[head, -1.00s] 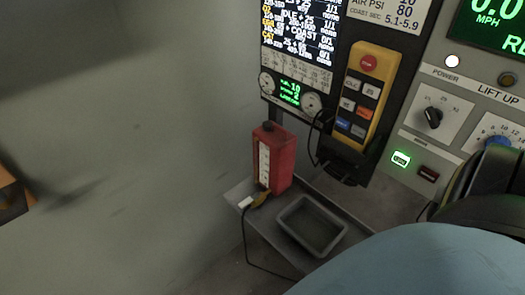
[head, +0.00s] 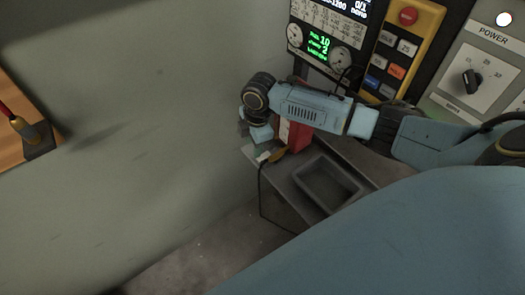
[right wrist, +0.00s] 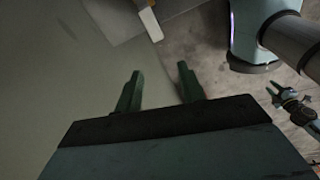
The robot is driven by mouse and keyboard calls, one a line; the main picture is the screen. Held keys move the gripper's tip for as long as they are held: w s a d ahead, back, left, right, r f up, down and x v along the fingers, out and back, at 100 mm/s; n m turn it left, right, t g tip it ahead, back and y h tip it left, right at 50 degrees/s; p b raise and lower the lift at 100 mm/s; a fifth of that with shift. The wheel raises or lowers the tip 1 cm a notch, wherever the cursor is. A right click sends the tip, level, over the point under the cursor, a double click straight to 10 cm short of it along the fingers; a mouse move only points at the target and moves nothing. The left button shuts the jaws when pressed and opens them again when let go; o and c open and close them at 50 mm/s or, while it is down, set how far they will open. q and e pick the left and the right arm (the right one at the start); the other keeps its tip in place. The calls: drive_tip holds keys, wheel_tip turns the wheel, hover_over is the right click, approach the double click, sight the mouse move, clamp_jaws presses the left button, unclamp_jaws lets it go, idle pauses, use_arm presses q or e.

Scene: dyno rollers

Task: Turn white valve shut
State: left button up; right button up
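No white valve can be made out in either view. My right arm reaches in from the right in the head view, and its wrist end (head: 258,92) is in front of the red box (head: 296,134), hiding much of it. My right gripper's fingers (right wrist: 158,84) are apart with nothing between them in the right wrist view. They are over a plain grey-green surface. What seems to be my left gripper (right wrist: 288,100) is small and dark at the right of the right wrist view; its finger state is unclear. It is not in the head view.
A grey shelf holds an empty tray (head: 328,184) and a yellow-and-white cable connector (head: 271,156). A yellow button pendant (head: 408,42) and a control panel (head: 484,82) stand behind my arm. A wooden board (head: 12,140) is at far left. The left wall is clear.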

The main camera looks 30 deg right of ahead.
drive_tip(key=d+r+n+g, duration=0.1)
drive_tip(key=d+r+n, duration=0.15)
drive_tip(key=r, duration=0.35)
drive_tip(key=b, duration=0.2)
approach(263, 156)
drive_tip(key=shift+h, duration=0.4)
drive_tip(key=f, duration=0.5)
drive_tip(key=a+f, duration=0.1)
drive_tip(key=f, duration=0.1)
drive_tip(key=shift+f, duration=0.35)
drive_tip(key=shift+c, duration=0.3)
clamp_jaws()
